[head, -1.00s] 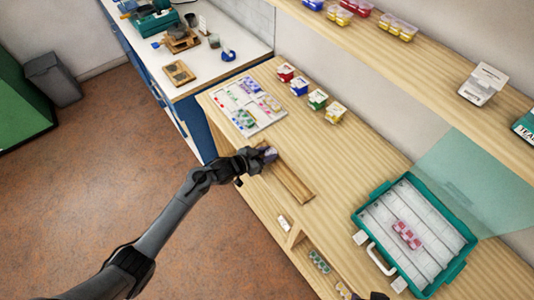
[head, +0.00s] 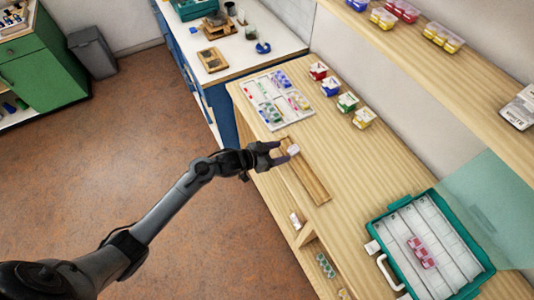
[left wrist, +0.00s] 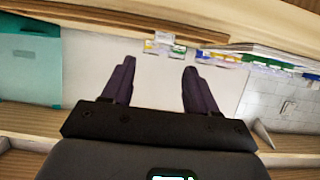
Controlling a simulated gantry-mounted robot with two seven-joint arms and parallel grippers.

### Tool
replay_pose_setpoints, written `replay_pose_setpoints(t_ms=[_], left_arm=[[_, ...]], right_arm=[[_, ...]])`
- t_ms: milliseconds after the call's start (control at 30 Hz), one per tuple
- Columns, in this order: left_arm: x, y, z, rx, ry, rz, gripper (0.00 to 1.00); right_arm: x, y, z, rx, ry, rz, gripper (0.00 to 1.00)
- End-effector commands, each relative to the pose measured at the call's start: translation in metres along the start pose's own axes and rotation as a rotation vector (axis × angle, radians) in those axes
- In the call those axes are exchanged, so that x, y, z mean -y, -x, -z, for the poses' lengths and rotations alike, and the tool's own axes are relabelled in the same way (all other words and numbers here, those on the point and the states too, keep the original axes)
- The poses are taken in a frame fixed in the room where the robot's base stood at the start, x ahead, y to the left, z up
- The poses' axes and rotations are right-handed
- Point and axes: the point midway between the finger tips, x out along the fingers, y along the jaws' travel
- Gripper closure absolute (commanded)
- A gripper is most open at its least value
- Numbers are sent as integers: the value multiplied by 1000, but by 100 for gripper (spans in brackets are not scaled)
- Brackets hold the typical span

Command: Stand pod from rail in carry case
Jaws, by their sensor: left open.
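The wooden rail (head: 311,179) lies on the bench. A small pale pod (head: 293,150) is at the rail's far end. My left gripper (head: 281,154) is open, its dark fingertips at the pod's near side; I cannot tell whether they touch it. The left wrist view shows the same open fingers (left wrist: 158,88) apart, with no pod clearly visible between them. The teal carry case (head: 374,247) stands open at the right, with a pink pod (head: 421,252) in its white compartments. My right gripper is out of view.
A white bead board (head: 262,117) lies beyond the rail. Red (head: 318,70), blue (head: 331,86), green (head: 347,102) and yellow (head: 364,118) bins line the back. A shelf (head: 450,75) overhangs the bench. Bench between rail and case is clear.

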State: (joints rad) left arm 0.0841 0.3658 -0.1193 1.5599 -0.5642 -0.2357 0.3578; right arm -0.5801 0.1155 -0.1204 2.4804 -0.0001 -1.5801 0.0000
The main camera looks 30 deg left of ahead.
Motion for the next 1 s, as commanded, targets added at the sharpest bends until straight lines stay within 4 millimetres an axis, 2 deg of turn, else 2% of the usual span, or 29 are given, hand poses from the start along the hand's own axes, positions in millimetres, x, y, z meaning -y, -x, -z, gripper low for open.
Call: replay_pose_setpoints(t_ms=[100, 233, 467, 667, 767, 867, 1000], left_arm=[[0, 22, -1, 3, -1, 1, 42], [0, 38, -1, 3, -1, 1, 42], [-3, 50, -2, 10, -1, 6, 42], [-25, 63, -18, 116, -15, 97, 42], [-45, 82, -31, 228, -9, 177, 42], [-66, 113, -45, 364, 23, 251, 42], [-96, 166, -60, 564, 102, 312, 42]], right_arm=[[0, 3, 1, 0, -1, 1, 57], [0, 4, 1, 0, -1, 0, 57], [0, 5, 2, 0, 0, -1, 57], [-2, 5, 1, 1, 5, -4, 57], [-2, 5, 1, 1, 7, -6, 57], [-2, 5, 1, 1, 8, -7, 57], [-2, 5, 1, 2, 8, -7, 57]])
